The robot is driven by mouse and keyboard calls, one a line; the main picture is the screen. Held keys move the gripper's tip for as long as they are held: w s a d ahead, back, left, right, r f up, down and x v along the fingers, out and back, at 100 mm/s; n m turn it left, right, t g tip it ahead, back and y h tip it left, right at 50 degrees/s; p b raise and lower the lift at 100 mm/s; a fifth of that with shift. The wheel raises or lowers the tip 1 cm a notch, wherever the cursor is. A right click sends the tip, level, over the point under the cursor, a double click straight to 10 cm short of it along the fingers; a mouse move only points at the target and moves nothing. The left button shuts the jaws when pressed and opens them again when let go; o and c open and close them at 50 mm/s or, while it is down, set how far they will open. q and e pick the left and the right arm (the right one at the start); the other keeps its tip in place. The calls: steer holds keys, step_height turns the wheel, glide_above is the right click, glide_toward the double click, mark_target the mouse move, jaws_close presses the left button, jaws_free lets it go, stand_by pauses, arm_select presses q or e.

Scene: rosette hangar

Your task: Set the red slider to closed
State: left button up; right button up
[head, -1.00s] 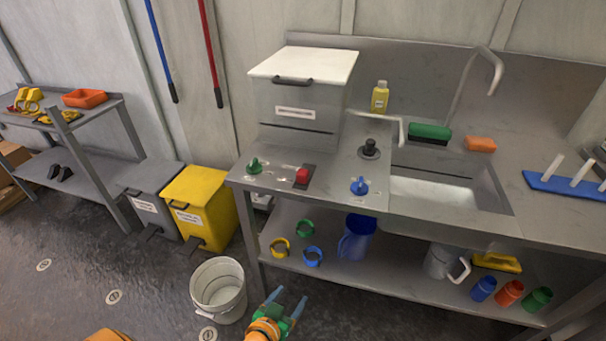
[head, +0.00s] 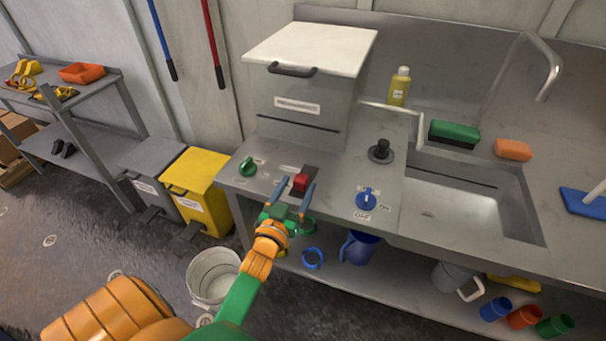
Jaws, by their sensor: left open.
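The red slider (head: 300,181) is a small red block on a dark plate set in the steel counter (head: 330,215), between a green knob (head: 248,167) and a blue knob (head: 366,198). My right gripper is not in view.
A white-lidded box (head: 312,85) stands behind the slider. A black knob (head: 381,151) and the sink (head: 455,205) lie to the right. A blue jug (head: 359,247) and several cups are on the lower shelf. A white bucket (head: 213,277) stands on the floor.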

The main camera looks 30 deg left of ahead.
mark_target(299, 185)
arm_select(q)
steer(key=x, duration=0.3)
steer(key=shift+w+f, duration=0.2)
steer(key=shift+w, duration=0.05)
steer(key=shift+s+r, duration=0.15)
steer(key=shift+s, duration=0.05)
steer(key=c, duration=0.6)
jaws_close()
stand_by(0.3)
